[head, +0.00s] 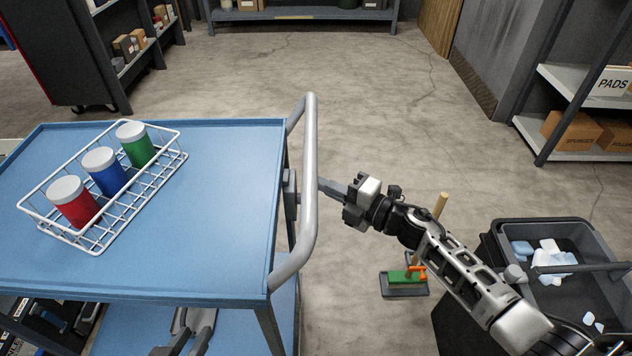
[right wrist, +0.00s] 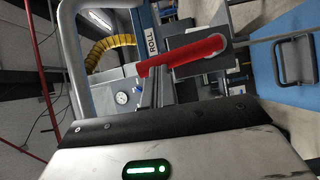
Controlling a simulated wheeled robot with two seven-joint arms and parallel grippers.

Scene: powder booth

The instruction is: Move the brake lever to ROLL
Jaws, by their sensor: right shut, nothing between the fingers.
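The red brake lever (right wrist: 185,57) shows in the right wrist view. It slants across the upper middle, beside a plate marked ROLL (right wrist: 152,40). Its pivot end is on a grey housing at the right. In the head view a grey bracket (head: 291,195) sits on the edge of the blue cart, but the red lever is not visible there. The arm entering from the right carries my right gripper (head: 325,187). It is shut and empty, reaching under the cart's grey handle towards the bracket. In the wrist view its fingers (right wrist: 157,88) are close to the lever; I cannot tell if they touch. My left gripper is not visible.
The blue cart top (head: 225,200) carries a wire basket (head: 150,185) with red, blue and green jars. The grey tube handle (head: 309,170) stands close to my right gripper. A dark bin (head: 500,235) is at the lower right. Open floor lies behind the cart.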

